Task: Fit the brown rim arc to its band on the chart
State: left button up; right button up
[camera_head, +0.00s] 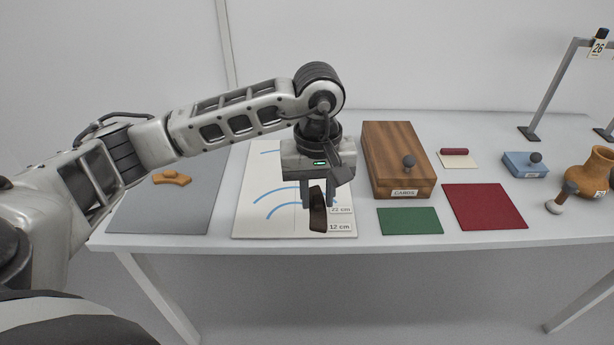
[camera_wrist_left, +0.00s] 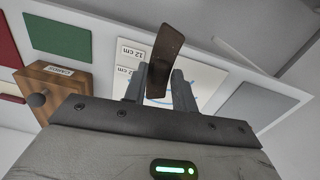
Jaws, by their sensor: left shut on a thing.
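The brown rim arc (camera_head: 318,212) is a dark brown curved sherd, held upright between the fingers of my left gripper (camera_head: 317,194). It hangs over the right part of the chart (camera_head: 252,222), close to the labels 22 cm and 12 cm; I cannot tell whether it touches the chart. The chart is a white sheet with blue curved bands (camera_head: 282,200); my gripper hides part of them. In the left wrist view the rim arc (camera_wrist_left: 164,60) stands up between the fingers of my left gripper (camera_wrist_left: 167,82). My right gripper is not in view.
A grey mat (camera_head: 180,215) with an orange-brown piece (camera_head: 171,178) lies left of the chart. A wooden cards box (camera_head: 397,150) stands close on its right. Green (camera_head: 410,221) and red (camera_head: 484,207) mats and a brown jug (camera_head: 592,172) are farther right.

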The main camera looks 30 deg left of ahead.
pick_arm(q)
jog(key=w+a+f+n, duration=0.1)
jog(key=a+n, duration=0.1)
jog(key=n, duration=0.3)
jog(key=w+a+f+n, duration=0.1)
jog(key=w+a+n, duration=0.1)
jog(key=n, duration=0.3)
jog(key=w+a+f+n, duration=0.2)
jog(key=a+n, duration=0.1)
jog(key=n, duration=0.2)
jog(key=shift+a, duration=0.3)
jog(key=shift+w+a+f+n, duration=0.2)
jog(key=shift+a+n, duration=0.15)
jog(key=shift+n, duration=0.45)
jog(key=shift+a+f+n, duration=0.15)
jog(key=shift+f+n, duration=0.15)
jog(key=shift+f+b, duration=0.45)
jog(key=shift+f, duration=0.05)
notch_tip(320, 180, down, 3)
jog(key=shift+r+b, duration=0.15)
jog(key=shift+b, duration=0.85)
jog(key=shift+f, duration=0.3)
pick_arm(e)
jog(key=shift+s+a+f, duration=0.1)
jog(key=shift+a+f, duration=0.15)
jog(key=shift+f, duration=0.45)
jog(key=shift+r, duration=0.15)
